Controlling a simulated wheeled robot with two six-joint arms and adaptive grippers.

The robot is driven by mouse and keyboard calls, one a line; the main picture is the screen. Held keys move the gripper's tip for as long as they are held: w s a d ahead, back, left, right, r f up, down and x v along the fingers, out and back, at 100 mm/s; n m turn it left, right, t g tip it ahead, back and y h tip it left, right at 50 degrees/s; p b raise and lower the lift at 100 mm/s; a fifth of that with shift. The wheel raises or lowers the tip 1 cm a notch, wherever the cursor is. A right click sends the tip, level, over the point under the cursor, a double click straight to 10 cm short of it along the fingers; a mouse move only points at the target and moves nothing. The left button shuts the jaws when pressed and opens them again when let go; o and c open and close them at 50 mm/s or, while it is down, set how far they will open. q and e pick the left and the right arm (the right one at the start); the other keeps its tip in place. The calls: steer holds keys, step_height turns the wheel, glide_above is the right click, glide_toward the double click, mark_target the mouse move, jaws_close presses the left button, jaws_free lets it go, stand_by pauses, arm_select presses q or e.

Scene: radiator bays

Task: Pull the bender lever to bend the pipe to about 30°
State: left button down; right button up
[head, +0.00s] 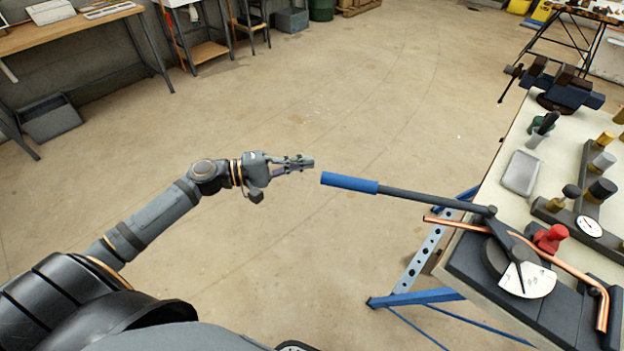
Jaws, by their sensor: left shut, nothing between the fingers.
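The bender lever (435,198) is a dark bar with a blue grip (349,183) that sticks out left past the bench edge. The bender (497,254) sits on the bench's near corner, with a white angle dial (529,280). The copper pipe (560,262) runs through it, with a short end out to the left and a curved end at the right. My left gripper (309,163) is shut and empty, just left of the blue grip and apart from it. My right gripper is not in view.
The bench (487,215) holds a grey tray (521,173), a red part (550,237), a gauge (589,226), several fittings and a vise (562,88). Blue trestle legs (420,297) stand below it. A wooden table (68,32) is at the back left. The floor between is clear.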

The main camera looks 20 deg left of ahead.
arm_select(q)
steer(key=d, duration=0.1)
steer(key=s+d+p, duration=0.2)
steer(key=shift+s+d+r, duration=0.1)
steer(key=shift+d+r, duration=0.2)
steer(key=shift+r, duration=0.05)
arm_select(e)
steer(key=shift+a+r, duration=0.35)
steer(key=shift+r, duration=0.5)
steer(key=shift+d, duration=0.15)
